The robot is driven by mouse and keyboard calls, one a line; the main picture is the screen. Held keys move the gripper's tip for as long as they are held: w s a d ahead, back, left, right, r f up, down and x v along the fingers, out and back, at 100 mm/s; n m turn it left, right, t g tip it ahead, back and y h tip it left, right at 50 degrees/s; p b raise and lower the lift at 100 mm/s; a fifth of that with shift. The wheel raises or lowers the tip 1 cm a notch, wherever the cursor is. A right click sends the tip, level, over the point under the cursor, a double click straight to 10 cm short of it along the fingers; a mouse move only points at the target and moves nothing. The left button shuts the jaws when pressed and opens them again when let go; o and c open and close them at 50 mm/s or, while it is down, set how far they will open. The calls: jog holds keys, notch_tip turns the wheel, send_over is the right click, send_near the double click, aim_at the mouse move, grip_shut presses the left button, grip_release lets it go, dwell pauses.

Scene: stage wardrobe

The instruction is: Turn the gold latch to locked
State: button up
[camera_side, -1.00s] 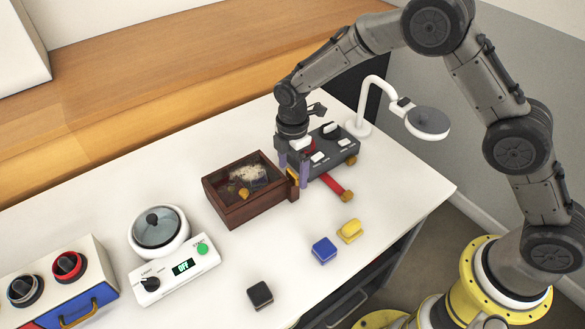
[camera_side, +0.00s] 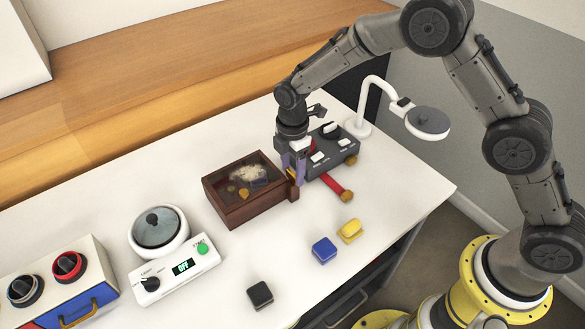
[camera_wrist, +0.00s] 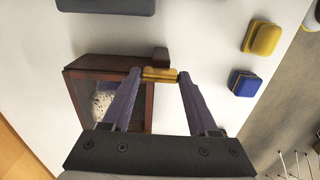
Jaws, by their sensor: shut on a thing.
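The gold latch (camera_wrist: 160,74) is a small gold bar at the end of a dark wooden box with a clear top (camera_side: 222,206). In the wrist view it lies between the two fingertips of my gripper (camera_wrist: 158,76), which touch its two ends. In the side view my gripper (camera_side: 292,176) points down at the box's right end, and its fingers mostly hide the latch. A dark wooden block (camera_wrist: 160,54) stands beside the latch at that end. The fingers are shut on the latch.
A grey device (camera_side: 335,150) with white switches and a red-handled lever (camera_side: 340,190) stands close behind and right of my gripper. Yellow (camera_side: 350,230), blue (camera_side: 324,250) and black (camera_side: 260,294) blocks lie in front. A white lamp (camera_side: 376,84) stands at the back.

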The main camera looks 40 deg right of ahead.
aim_at(293, 172)
jog(key=shift+m, duration=0.3)
jog(key=m, duration=0.3)
jog(key=shift+m, duration=0.4)
jog(key=m, duration=0.4)
jog(key=shift+m, duration=0.3)
jog(key=m, duration=0.8)
jog(key=shift+m, duration=0.3)
jog(key=shift+r, duration=0.1)
jog(key=o, duration=1.4)
notch_tip(293, 172, up, 14)
jog(key=shift+f, duration=0.15)
